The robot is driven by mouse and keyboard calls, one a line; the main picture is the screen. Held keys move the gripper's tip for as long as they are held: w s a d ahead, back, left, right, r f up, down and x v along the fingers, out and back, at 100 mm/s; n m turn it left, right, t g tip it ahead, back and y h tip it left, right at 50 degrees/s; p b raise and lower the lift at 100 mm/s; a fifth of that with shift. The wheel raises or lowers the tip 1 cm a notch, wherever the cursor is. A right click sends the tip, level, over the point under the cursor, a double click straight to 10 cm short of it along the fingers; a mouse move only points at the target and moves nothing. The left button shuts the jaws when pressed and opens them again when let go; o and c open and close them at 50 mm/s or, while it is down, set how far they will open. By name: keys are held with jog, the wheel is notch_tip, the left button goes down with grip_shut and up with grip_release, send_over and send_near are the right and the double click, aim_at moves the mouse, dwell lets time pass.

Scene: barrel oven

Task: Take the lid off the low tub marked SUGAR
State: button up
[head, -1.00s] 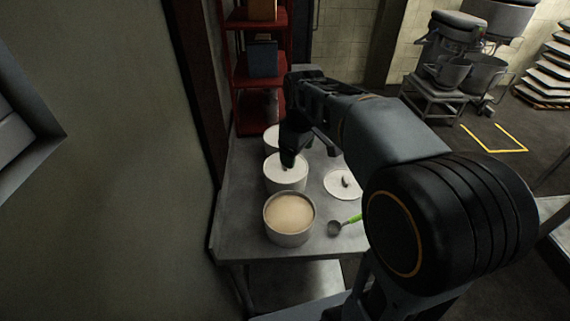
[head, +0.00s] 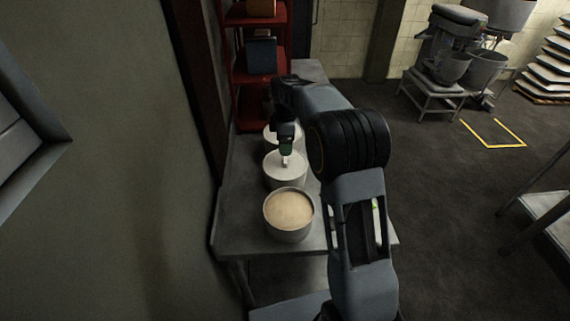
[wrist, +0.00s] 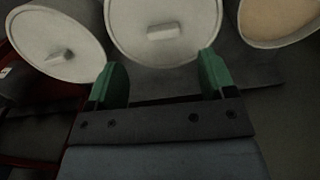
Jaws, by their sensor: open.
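Two low round tubs with pale lids stand in a row on the metal table. The middle tub's lid (head: 284,165) has a small block handle; this lid also shows at top centre in the wrist view (wrist: 190,48). The far lidded tub (head: 270,138) is partly hidden behind my arm; its lid is at left in the wrist view (wrist: 50,32). No SUGAR marking is readable. My gripper (wrist: 160,62) is open and empty, its green fingers spread on either side of the middle lid's handle in the picture. In the head view my gripper (head: 286,153) hangs over that lid; contact cannot be told.
An open tub of tan contents (head: 289,209) stands nearest on the table (head: 234,228). A red shelf (head: 256,77) stands behind, and a wall is close at left.

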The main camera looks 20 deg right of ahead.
aim_at(285, 159)
jog(key=shift+s+a+f+p, duration=0.1)
jog(key=shift+f+p, duration=0.15)
jog(key=shift+f, duration=1.5)
jog(key=shift+s+f+p, duration=0.1)
jog(key=shift+f+p, duration=0.1)
jog(key=shift+f, duration=1.5)
jog(key=c, duration=1)
